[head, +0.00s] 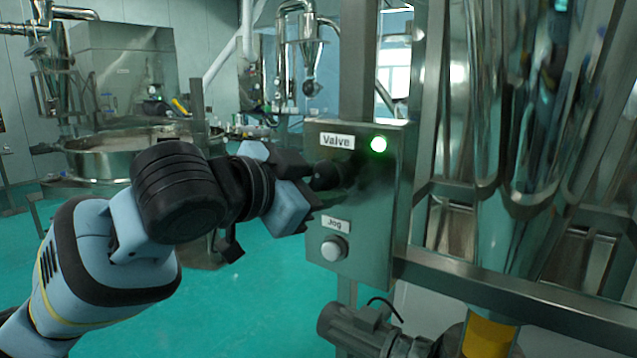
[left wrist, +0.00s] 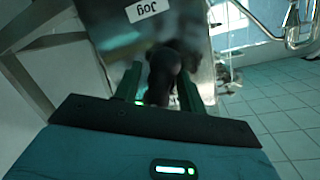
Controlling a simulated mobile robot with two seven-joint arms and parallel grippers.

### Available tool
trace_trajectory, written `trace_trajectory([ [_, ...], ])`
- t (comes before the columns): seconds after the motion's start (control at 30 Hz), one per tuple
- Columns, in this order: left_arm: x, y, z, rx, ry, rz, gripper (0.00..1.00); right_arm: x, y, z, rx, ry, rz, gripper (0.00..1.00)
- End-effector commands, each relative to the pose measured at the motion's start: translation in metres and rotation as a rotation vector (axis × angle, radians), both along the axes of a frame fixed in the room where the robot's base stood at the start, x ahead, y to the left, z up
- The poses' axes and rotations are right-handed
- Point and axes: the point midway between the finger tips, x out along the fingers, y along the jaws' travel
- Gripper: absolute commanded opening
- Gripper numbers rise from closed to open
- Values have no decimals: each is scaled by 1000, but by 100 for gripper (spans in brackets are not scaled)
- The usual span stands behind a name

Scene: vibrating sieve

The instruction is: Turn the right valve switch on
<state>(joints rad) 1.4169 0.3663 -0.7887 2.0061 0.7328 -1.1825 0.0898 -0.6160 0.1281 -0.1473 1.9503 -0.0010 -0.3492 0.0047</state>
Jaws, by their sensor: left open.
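The steel control box (head: 385,230) stands right of centre in the head view, with a "Valve" label at its top. The black valve switch knob (head: 328,175) sits below that label, partly hidden by my left gripper (head: 312,190). A green lamp (head: 378,144) beside the label is lit. In the left wrist view the dark knob (left wrist: 164,72) shows between the two fingers of my left gripper (left wrist: 160,88), which are open around it. Whether a finger touches the knob cannot be told. The right gripper is not in view.
A pale round jog button (head: 333,249) is low on the same box under a "Jog" label (head: 336,224). A steel frame rail (head: 500,287) and a shiny vessel stand at the right. A motor (head: 362,328) is below the box. Green floor is open at the left.

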Motion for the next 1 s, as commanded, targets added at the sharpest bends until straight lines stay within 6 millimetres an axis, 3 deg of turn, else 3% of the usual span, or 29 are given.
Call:
trace_trajectory([
  [0.17,-4,5,1,-1,0,1,41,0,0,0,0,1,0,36],
  [0.6,-50,46,14,0,0,1,41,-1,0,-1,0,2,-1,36],
  [1.0,-57,52,15,0,0,0,41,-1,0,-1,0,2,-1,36],
])
